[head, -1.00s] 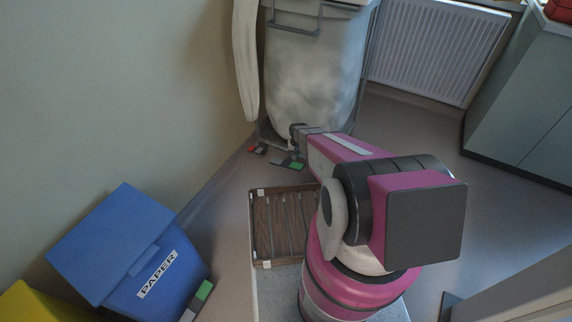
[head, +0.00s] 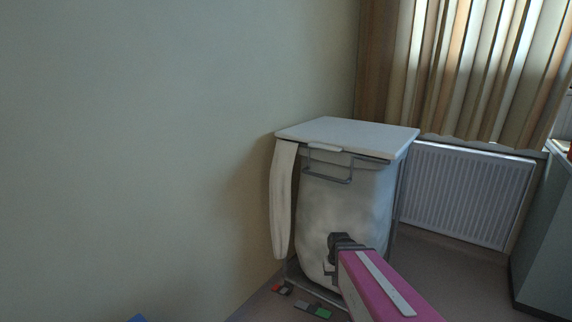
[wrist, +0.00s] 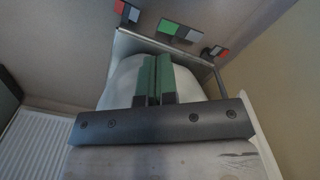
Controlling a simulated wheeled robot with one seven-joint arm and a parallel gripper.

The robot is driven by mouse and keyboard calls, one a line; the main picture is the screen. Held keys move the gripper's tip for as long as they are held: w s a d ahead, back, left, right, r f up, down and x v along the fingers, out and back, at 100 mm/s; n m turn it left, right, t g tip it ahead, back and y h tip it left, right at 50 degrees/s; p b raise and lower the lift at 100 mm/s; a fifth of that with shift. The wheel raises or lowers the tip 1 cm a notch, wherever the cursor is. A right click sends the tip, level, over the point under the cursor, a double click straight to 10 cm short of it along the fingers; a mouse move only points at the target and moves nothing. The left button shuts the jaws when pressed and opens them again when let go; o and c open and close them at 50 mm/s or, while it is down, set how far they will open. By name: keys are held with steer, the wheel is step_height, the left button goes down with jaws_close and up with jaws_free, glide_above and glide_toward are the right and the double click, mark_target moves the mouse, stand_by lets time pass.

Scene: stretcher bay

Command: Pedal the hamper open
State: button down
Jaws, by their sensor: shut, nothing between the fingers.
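The hamper (head: 345,200) stands against the wall in the head view, a pale bag in a grey frame. Its white lid (head: 345,133) lies flat and closed. At its foot are a red-and-grey pedal (head: 281,289) and a green-and-grey pedal (head: 314,310). The wrist view shows the green pedal (wrist: 178,31) between two red ones, at left (wrist: 127,11) and right (wrist: 213,52). My gripper (head: 331,272) is shut and empty, in front of the bag and above the pedals, apart from them. Its green fingertips (wrist: 157,62) are together in the wrist view.
A long off-white cloth-like strip (head: 284,200) hangs at the hamper's left side. A white radiator (head: 468,195) is on the wall to the right, below curtains (head: 475,65). A grey cabinet (head: 543,240) stands at far right. Floor shows between hamper and cabinet.

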steer(key=s+r, duration=0.4)
steer(key=shift+s+r, duration=0.2)
steer(key=shift+r, duration=0.15)
steer(key=m+g+h, duration=0.1)
steer(key=m+h, duration=0.1)
steer(key=m, duration=2.3)
glide_above(325, 314)
steer(key=w+a, duration=0.2)
steer(key=a, duration=0.1)
step_height(325, 314, down, 29)
steer(key=shift+d, duration=0.2)
steer(key=shift+s, duration=0.1)
steer(key=f, duration=0.4)
steer(key=s+d+f, duration=0.1)
steer(key=f, duration=0.4)
steer(key=d+f, duration=0.1)
steer(key=f, duration=0.3)
steer(key=shift+s+d+f, duration=0.15)
steer(key=shift+s+f, duration=0.2)
